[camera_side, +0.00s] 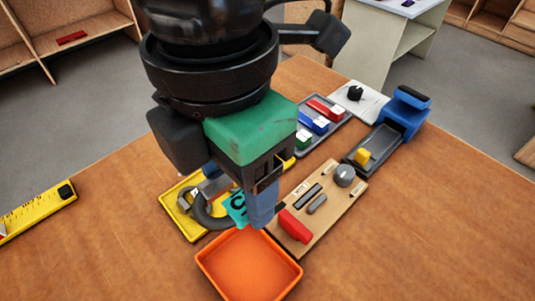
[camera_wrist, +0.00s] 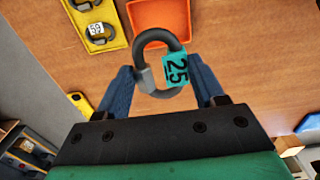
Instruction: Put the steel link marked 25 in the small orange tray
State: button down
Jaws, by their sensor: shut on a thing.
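The steel link (camera_wrist: 143,80) is a dark grey oval ring with a teal tag (camera_wrist: 175,70) that reads 25. My gripper (camera_wrist: 160,68) is shut on it, with a blue finger at each side. In the side view the link (camera_side: 203,217) and its tag (camera_side: 236,207) hang at the gripper, just behind the small orange tray (camera_side: 211,276). The tray looks empty. It also shows at the top of the wrist view (camera_wrist: 160,18). The link appears to be above the table, but its exact height is unclear.
A yellow tray (camera_side: 167,197) behind the gripper holds other links with white tags (camera_wrist: 96,29). A wooden board (camera_side: 318,222) with a red piece and several small parts lies to the right. Behind stand a grey tray (camera_side: 300,150) and a blue vise-like block (camera_side: 404,118). The front right table is clear.

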aim_at(250, 269)
notch_tip(250, 269, down, 20)
jog(key=shift+s+r, duration=0.15)
jog(key=shift+r, duration=0.05)
jog(key=shift+f, duration=0.15)
jog(key=shift+c, duration=0.5)
grip_release()
